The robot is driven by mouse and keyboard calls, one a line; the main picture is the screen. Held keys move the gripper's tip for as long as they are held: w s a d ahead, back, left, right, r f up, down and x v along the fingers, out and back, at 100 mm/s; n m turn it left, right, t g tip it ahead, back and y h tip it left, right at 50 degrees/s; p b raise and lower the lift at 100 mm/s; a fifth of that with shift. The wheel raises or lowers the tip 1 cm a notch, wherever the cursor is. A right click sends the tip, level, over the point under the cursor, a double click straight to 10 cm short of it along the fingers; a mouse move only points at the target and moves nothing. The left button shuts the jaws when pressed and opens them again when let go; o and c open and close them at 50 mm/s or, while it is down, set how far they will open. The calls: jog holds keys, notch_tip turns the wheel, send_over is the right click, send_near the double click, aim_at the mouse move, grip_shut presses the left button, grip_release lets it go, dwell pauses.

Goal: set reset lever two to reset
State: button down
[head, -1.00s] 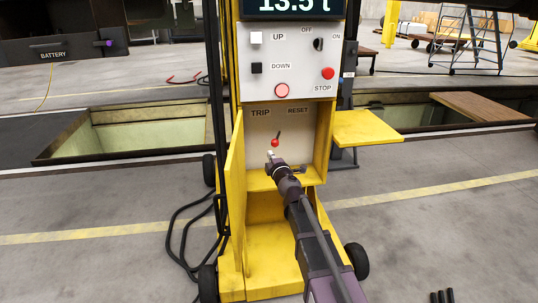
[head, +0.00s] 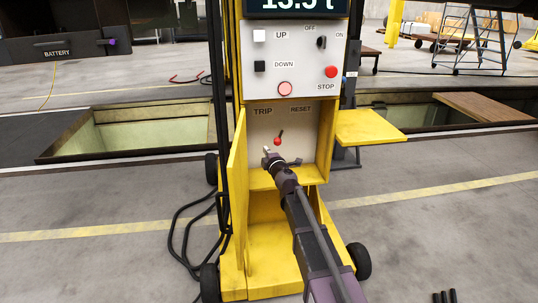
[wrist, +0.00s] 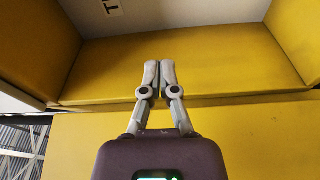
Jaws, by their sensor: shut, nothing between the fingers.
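The reset lever (head: 278,140) has a red knob and a short dark stem. It sits in the yellow-framed recess of the lifting jack's cabinet, below the TRIP label (head: 263,111) and RESET label (head: 301,109). The knob is at the stem's lower end, and the stem slants up to the right. My gripper (head: 265,152) is in front of the recess, just below and left of the knob in the head view. I cannot tell whether they touch. In the wrist view my gripper (wrist: 159,66) has its fingers together and empty. The lever does not show there.
A yellow door (head: 237,200) stands open on the recess's left, and a yellow flap (head: 368,127) sticks out to its right. Above is a control panel (head: 291,62) with buttons. Black cables (head: 180,235) lie on the floor to the left. Floor pits lie behind.

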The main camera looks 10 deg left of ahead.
jog(key=x, duration=0.7)
jog(key=shift+w+d+f, duration=0.1)
jog(key=shift+d, duration=0.9)
jog(key=shift+d+f, duration=0.1)
jog(key=shift+d, duration=0.95)
jog(key=shift+a, duration=0.15)
jog(key=shift+y, duration=0.3)
